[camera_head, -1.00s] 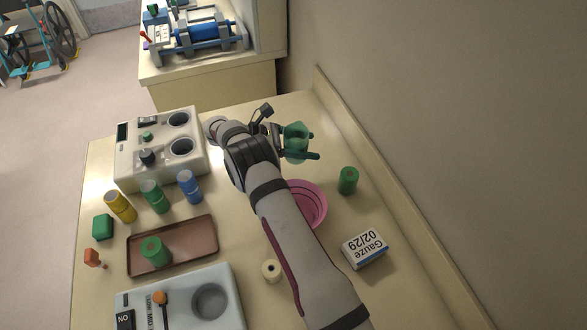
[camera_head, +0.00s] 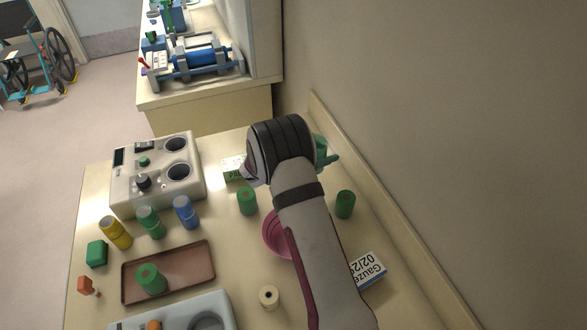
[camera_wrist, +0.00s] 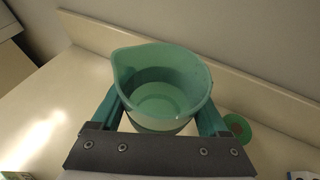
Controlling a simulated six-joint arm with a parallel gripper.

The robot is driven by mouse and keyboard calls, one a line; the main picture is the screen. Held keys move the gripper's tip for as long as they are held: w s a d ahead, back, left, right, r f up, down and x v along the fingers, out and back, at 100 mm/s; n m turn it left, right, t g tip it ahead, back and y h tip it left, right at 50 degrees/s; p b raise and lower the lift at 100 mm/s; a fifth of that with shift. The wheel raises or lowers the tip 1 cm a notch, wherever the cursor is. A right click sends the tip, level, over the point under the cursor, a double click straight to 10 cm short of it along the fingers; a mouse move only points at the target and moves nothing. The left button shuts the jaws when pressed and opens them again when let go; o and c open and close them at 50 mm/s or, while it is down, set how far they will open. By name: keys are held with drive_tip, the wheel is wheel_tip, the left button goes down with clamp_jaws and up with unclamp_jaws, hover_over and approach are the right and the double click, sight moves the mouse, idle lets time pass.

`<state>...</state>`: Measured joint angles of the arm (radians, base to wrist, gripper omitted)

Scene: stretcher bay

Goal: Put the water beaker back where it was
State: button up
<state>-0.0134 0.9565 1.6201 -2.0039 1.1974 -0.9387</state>
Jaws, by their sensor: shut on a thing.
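My gripper (camera_wrist: 160,115) is shut on the green, semi-clear water beaker (camera_wrist: 158,95), with one teal finger on each side of it. The beaker is upright with its spout to the upper left in the wrist view; its inside shows, and I cannot tell how much water it holds. I cannot tell whether the beaker's base touches the counter.
A green cylinder (camera_head: 345,204) stands near the wall, another (camera_head: 247,201) left of my arm. A pink bowl (camera_head: 275,236) is partly under my arm. A gauze box (camera_head: 368,270), a white-and-green box (camera_head: 234,168) and a two-well device (camera_head: 155,175) stand around. The back ledge (camera_wrist: 250,95) borders the counter.

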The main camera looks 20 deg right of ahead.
drive_tip(key=w+a+f, duration=0.4)
drive_tip(key=a, duration=0.1)
drive_tip(key=shift+w+f, duration=0.1)
drive_tip(key=shift+w, duration=0.3)
drive_tip(key=shift+w+a+f, duration=0.1)
drive_tip(key=shift+a+f, duration=0.05)
drive_tip(key=shift+f, duration=1.95)
